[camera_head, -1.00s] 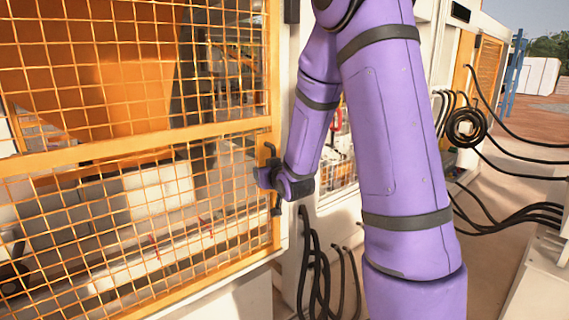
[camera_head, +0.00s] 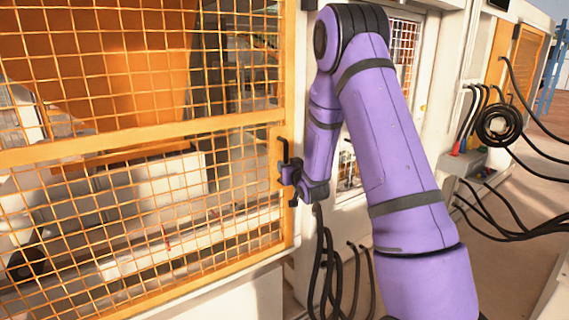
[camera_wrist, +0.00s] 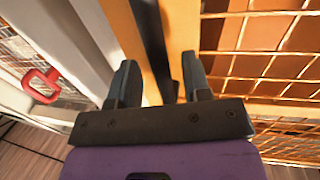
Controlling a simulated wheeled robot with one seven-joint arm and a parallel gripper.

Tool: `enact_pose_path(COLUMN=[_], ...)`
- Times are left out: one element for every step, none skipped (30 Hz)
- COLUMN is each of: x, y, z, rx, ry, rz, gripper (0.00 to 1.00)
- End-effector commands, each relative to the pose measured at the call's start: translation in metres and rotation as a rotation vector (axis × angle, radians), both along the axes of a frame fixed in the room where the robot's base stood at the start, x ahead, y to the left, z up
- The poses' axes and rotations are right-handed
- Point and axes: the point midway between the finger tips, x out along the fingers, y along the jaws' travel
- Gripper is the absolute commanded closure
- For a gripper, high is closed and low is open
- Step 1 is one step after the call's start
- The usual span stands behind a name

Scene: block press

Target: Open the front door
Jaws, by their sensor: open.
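The front door (camera_head: 140,131) is an orange-framed mesh panel filling the left of the head view, and it looks closed against the white frame post. Its dark upright handle (camera_head: 285,155) is on the door's right edge. My gripper (camera_head: 287,174) is at the handle, partly covering its middle. In the wrist view my gripper (camera_wrist: 157,82) is open, and the dark handle (camera_wrist: 152,45) runs between its two fingers. I cannot tell whether the fingers touch it.
Black cables (camera_head: 330,265) hang below my gripper beside the door post. A red loop handle (camera_wrist: 42,86) shows at the left in the wrist view. A coiled black hose (camera_head: 497,125) and more cables are at the right. Machinery stands behind the mesh.

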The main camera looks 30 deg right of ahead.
Motion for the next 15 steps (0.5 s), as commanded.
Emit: enact_pose_path(x=[0.008,0.012,0.017,0.02,0.023,0.026,0.028,0.029,0.031,0.032,0.033,0.033,0.033,0.033,0.033], y=[-0.001,-0.002,-0.003,-0.003,-0.004,-0.004,-0.005,-0.005,-0.005,-0.005,-0.005,-0.005,-0.005,-0.005,-0.005], z=[0.0,0.0,0.0,0.0,0.0,0.0,0.0,0.0,0.0,0.0,0.0,0.0,0.0,0.0,0.0], rx=[0.0,0.0,0.0,0.0,0.0,0.0,0.0,0.0,0.0,0.0,0.0,0.0,0.0,0.0,0.0], ry=[-0.001,0.0,0.0,0.0,-0.001,-0.001,0.0,0.0,0.001,0.001,0.001,0.001,0.001,0.001,0.001], rz=[0.001,0.0,0.0,0.0,0.0,0.0,0.0,0.0,0.0,0.0,0.0,0.0,0.0,0.0,0.0], gripper=[0.56,0.56,0.56,0.56,0.56,0.56,0.56,0.56,0.56,0.56,0.56,0.56,0.56,0.56,0.56])
